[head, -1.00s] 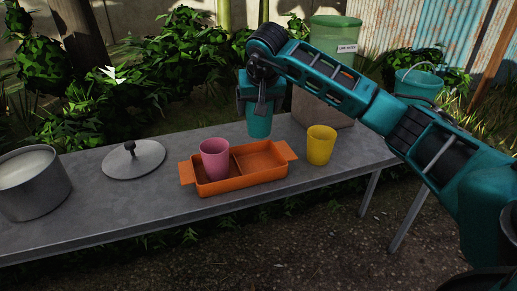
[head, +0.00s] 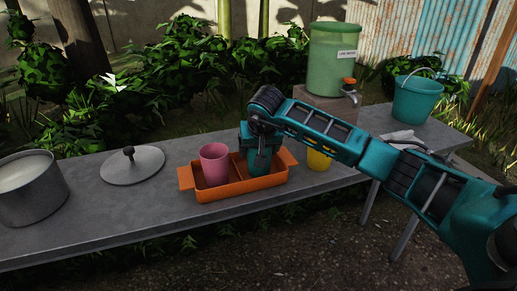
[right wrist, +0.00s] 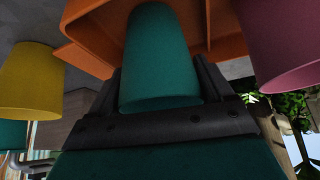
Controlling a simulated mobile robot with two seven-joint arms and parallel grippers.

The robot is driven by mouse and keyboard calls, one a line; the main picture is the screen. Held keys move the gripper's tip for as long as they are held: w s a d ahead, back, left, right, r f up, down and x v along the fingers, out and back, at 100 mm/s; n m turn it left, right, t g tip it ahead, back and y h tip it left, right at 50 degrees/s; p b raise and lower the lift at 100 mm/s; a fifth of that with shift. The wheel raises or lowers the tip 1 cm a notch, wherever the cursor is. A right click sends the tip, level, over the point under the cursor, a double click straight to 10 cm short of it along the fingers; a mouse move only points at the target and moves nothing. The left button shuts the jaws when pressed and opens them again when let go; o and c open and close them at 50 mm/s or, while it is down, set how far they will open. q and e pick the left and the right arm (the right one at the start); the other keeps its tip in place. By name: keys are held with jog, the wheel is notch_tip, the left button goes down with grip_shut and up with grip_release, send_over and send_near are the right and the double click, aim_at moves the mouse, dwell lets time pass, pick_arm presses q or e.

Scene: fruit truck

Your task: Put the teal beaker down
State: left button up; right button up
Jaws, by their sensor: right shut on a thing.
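The teal beaker (head: 259,166) is in the right compartment of the orange tray (head: 243,190) in the head view. My right gripper (head: 262,160) is shut on it from above. The beaker (right wrist: 160,60) also shows between the fingers in the right wrist view. I cannot tell if its base touches the tray floor. The pink cup (head: 214,166) stands in the left compartment. The yellow cup (head: 320,160) stands on the table right of the tray, partly hidden by my arm. My left gripper is not in view.
A grey pot (head: 32,190) and a round lid (head: 133,166) lie on the table (head: 110,210) to the left. A green water dispenser (head: 333,60) and a teal bucket (head: 417,99) stand at the back right. The table between lid and tray is clear.

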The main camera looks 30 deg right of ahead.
jog(key=shift+f, duration=0.15)
jog(key=o, duration=1.1)
